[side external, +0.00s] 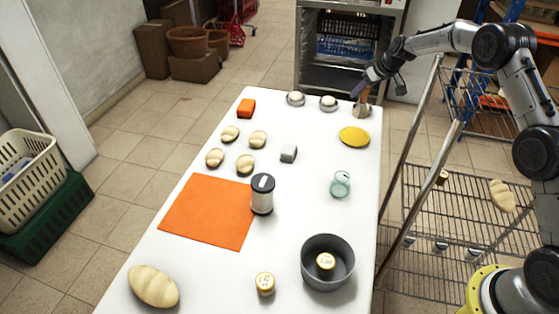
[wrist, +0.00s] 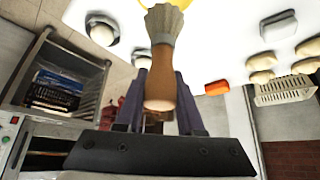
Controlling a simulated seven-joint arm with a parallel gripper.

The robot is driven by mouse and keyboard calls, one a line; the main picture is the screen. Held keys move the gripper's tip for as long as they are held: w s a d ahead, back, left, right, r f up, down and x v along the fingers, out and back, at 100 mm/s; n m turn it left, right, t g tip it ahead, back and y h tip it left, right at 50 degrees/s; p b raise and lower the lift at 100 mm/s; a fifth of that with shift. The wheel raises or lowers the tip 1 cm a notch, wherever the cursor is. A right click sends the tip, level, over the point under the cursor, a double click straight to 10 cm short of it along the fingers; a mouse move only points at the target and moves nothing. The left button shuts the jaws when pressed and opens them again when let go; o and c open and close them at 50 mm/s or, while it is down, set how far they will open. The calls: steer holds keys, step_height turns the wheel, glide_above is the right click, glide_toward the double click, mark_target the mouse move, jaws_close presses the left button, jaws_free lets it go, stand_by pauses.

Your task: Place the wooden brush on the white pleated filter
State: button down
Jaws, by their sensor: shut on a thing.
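The wooden brush (side external: 362,108) is at the far right end of the white table, pale bristles pointing down. In the wrist view its wooden handle (wrist: 160,92) is between my fingers and its bristles point away from me. My gripper (side external: 365,91) is shut on the handle; it also shows in the wrist view (wrist: 160,76). I cannot tell whether the bristles touch the table. The white pleated filter (side external: 262,195), a cylinder with dark ends, stands upright mid-table at the orange mat's right edge. It is well apart from my gripper, and I cannot make it out in the wrist view.
A yellow oval (side external: 354,137) lies just in front of the brush. Two round white-topped items (side external: 328,103) are left of it.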

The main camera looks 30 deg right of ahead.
steer(key=s+a+r+n+g+y, duration=0.1)
steer(key=s+a+r+n, duration=0.3)
steer(key=s+a, duration=0.6)
steer(key=s+a+r+n+y, duration=0.2)
steer(key=s+a+r, duration=0.4)
steer(key=a, duration=0.8)
steer(key=s+a+r+n+g+y, duration=0.1)
steer(key=s+a+r+n, duration=0.2)
steer(key=s+a+r, duration=0.7)
steer(key=shift+w+a+f, duration=1.45)
steer(key=shift+w+f, duration=1)
steer(key=shift+f, duration=0.55)
steer(key=shift+w+a+f, duration=1.45)
steer(key=shift+w+f, duration=1.05)
steer(key=shift+f, duration=0.5)
steer(key=shift+w+a+f, duration=1.45)
steer(key=shift+w+f, duration=1)
steer(key=shift+f, duration=0.55)
steer(key=shift+f, duration=0.4)
steer(key=shift+f, duration=0.1)
